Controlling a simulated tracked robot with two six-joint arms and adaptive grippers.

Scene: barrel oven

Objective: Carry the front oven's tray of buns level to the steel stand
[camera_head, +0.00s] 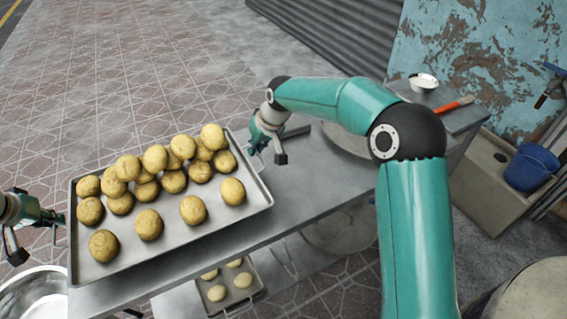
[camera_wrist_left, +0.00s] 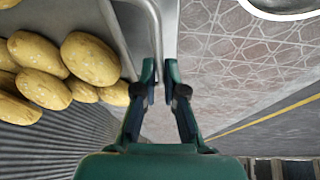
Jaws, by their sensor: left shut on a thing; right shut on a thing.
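The metal tray (camera_head: 172,235) carries several golden buns (camera_head: 149,224), piled up along its far side and single along its near side. It looks about level above the steel stand's top (camera_head: 300,190); I cannot tell whether it touches. My left gripper (camera_head: 55,218) is at the tray's left end. In the left wrist view my left gripper (camera_wrist_left: 160,75) is shut on the tray's wire handle (camera_wrist_left: 156,40), with buns (camera_wrist_left: 90,58) beside it. My right gripper (camera_head: 268,152) is shut on the tray's right end; its fingertips are partly hidden.
A second tray with buns (camera_head: 240,281) lies on a lower level below the stand's top. A steel bowl (camera_head: 32,297) is at the lower left. A bowl (camera_head: 423,82) and a red-handled tool (camera_head: 455,104) lie at the back right. A blue bucket (camera_head: 531,167) stands farther right.

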